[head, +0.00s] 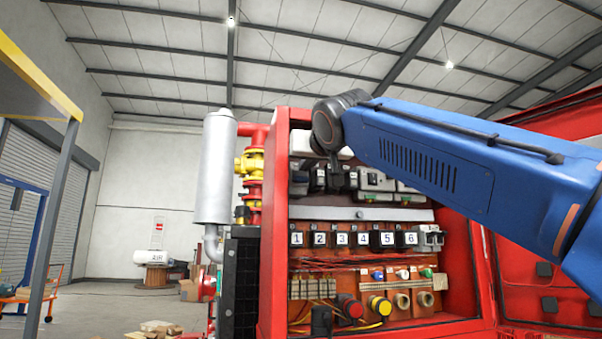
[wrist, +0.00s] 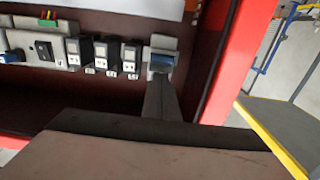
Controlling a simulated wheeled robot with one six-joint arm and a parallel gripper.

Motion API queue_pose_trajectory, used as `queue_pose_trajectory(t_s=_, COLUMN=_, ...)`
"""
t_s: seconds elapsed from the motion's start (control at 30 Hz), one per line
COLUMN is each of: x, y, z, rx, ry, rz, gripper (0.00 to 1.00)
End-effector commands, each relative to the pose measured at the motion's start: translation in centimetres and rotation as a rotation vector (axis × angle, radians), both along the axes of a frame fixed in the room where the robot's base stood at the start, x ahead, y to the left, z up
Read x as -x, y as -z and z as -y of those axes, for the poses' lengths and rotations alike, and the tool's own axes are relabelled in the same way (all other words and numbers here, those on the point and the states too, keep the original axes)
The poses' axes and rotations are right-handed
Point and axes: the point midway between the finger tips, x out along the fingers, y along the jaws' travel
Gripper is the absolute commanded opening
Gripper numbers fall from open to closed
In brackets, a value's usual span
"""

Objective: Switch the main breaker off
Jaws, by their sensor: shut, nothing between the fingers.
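The likely main breaker is a grey housing with a blue part (wrist: 164,46) at the right end of the breaker row in the wrist view, which looks upside down against the head view. In the head view this seems to be the unit (head: 298,181) at the left end of the upper row. My gripper (wrist: 161,76) is shut and empty, its tips at or just in front of the blue part; I cannot tell whether they touch it. In the head view the dark gripper (head: 339,178) hangs in front of the upper row and hides part of it. The lever position is unclear.
Smaller black breakers (wrist: 105,56) stand close beside the housing. The red cabinet wall (wrist: 232,60) is near on its other side. Below the upper row in the head view are numbered units (head: 341,239) and red and yellow buttons (head: 380,306).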

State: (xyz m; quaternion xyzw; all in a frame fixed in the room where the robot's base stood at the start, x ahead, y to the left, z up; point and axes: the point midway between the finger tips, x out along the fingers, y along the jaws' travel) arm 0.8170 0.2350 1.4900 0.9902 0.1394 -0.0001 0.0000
Motion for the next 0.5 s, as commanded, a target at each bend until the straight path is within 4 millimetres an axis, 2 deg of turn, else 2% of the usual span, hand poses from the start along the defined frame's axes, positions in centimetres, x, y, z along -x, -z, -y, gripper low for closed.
queue_pose_trajectory(t_s=0.5, x=3.3, y=-0.3, z=0.9, rx=-0.001, ry=-0.001, rz=0.0, gripper=0.0)
